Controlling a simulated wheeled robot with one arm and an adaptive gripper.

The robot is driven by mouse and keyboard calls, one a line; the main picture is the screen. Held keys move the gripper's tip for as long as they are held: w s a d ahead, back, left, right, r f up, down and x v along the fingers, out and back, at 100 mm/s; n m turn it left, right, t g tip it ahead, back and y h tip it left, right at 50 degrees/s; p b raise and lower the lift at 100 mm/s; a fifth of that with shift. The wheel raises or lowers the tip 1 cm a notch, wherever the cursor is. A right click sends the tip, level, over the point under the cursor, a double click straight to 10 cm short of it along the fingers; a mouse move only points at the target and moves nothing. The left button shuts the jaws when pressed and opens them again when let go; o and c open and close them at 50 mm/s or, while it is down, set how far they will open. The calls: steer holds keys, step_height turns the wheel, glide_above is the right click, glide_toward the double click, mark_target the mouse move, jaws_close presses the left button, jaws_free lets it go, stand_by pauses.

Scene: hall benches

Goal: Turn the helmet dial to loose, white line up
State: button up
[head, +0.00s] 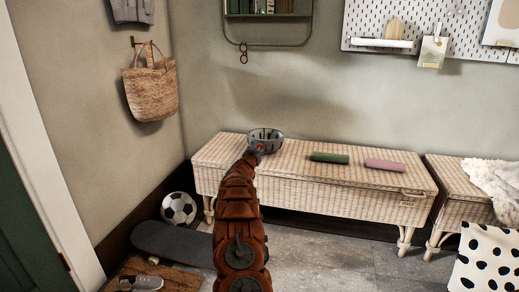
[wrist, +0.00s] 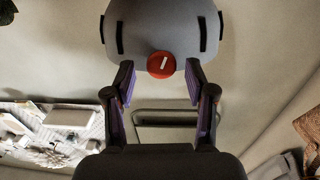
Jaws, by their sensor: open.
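The helmet (head: 273,144) is a grey shell lying on the wicker bench (head: 215,154); its grey shell (wrist: 185,35) fills the upper middle of the wrist view, which looks upside down. Its round red dial (wrist: 154,70) carries a short white line, tilted a little off vertical in that view. The dial also shows as a small red spot (head: 260,147) in the head view, where its line is too small to read. My gripper (wrist: 160,76) is open, with one fingertip on either side of the dial and a visible gap to each. My arm hides part of the bench front.
A green roll (head: 330,158) and a pink roll (head: 385,166) lie on the bench right of the helmet. A wall mirror (head: 268,43) and a pegboard (head: 400,28) hang behind. A football (head: 178,208) and a skateboard (head: 170,240) are on the floor at left.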

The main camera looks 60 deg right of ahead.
steer(key=shift+w+d, duration=0.25)
steer(key=shift+d, duration=0.4)
jaws_close()
stand_by(0.4)
